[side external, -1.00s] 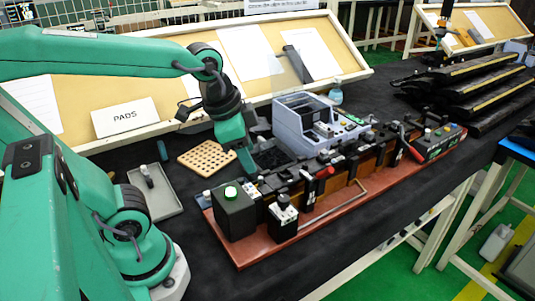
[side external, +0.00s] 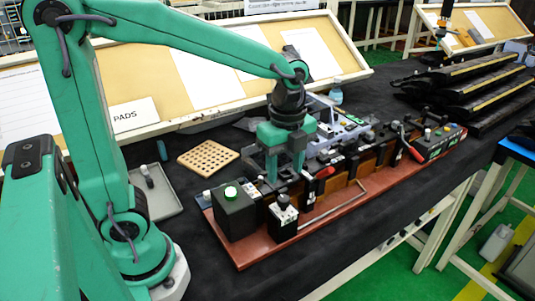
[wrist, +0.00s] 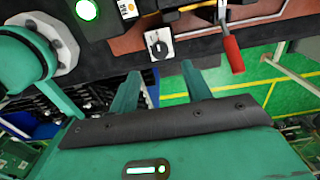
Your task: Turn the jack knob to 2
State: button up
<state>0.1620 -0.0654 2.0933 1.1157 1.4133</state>
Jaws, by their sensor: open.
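A black rotary knob on a small box with a white face (side external: 283,209) stands at the front of the red-brown base; I take it as the jack knob. In the wrist view the knob (wrist: 158,46) sits on a white square plate, with a pale pointer mark; its numbers are too small to read. My gripper (side external: 285,176) points down over the fixture, behind the knob box in the side view. Its two fingers are apart and empty. In the wrist view my gripper (wrist: 160,72) has the knob just beyond its fingertips, roughly between them, apparently not touching.
A black box (side external: 235,217) with a lit green button stands left of the knob box. A red-handled lever (wrist: 232,52) is right of the knob in the wrist view. A bent metal rod (side external: 335,212) lies along the base's front. Black table is clear in front.

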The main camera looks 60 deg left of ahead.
aim_at(284, 198)
jog(key=shift+f, duration=0.15)
jog(key=shift+f, duration=3.75)
jog(key=c, duration=1)
